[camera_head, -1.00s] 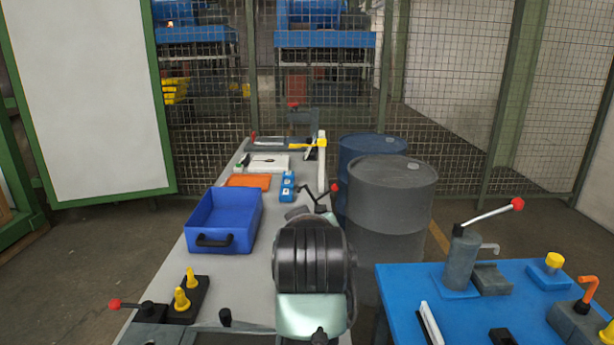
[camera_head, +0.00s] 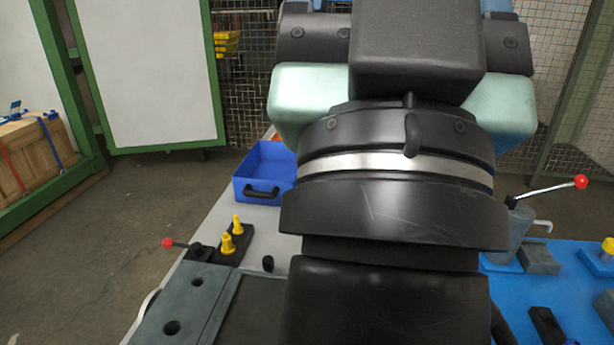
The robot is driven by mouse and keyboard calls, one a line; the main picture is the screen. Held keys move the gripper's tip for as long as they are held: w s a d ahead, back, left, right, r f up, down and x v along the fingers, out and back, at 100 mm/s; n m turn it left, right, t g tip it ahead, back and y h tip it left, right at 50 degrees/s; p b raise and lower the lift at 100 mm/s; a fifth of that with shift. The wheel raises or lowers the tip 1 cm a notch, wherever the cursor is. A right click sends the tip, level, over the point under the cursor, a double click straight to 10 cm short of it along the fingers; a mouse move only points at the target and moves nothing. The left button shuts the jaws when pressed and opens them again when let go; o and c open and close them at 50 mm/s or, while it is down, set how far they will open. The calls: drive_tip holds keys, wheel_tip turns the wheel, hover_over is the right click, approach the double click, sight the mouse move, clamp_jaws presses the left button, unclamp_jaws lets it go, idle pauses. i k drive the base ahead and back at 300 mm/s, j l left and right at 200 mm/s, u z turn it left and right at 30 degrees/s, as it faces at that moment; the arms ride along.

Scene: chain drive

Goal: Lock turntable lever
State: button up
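Two red-knobbed levers show, and I cannot tell which is the turntable lever. One, with its red knob (camera_head: 168,243), lies low and nearly level at the left edge of the grey bench, its rod running right to a dark block. The other, with its red knob (camera_head: 580,182), rises to the right from a grey post (camera_head: 513,232) on the blue table. My arm fills the middle of the view. My gripper is not visible, nor is its distance to either lever.
Yellow-topped pegs (camera_head: 228,243) stand on a dark block beside the left lever. A blue bin (camera_head: 262,174) sits farther back on the bench. A grey plate with holes (camera_head: 180,312) is at the near edge. My arm hides the bench's right side and the drums' area.

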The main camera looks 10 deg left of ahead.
sight(197, 248)
drive_tip(key=k+j+z, duration=0.1)
drive_tip(key=j, duration=0.3)
drive_tip(key=j+z, duration=0.1)
drive_tip(key=j, duration=0.3)
drive_tip(key=k+j+z, duration=0.1)
drive_tip(key=j, duration=0.3)
drive_tip(key=k+j+z, duration=0.15)
drive_tip(key=j, duration=0.2)
drive_tip(key=k+j+z, duration=0.1)
drive_tip(key=j, duration=0.25)
drive_tip(key=k+j+z, duration=0.1)
drive_tip(key=k+j, duration=0.15)
drive_tip(key=i+j+z, duration=0.15)
drive_tip(key=j, duration=0.25)
drive_tip(key=i+j+z, duration=0.15)
drive_tip(key=j, duration=0.25)
drive_tip(key=i+j+z, duration=0.15)
drive_tip(key=j, duration=0.3)
drive_tip(key=i+j+z, duration=0.15)
drive_tip(key=j, duration=0.3)
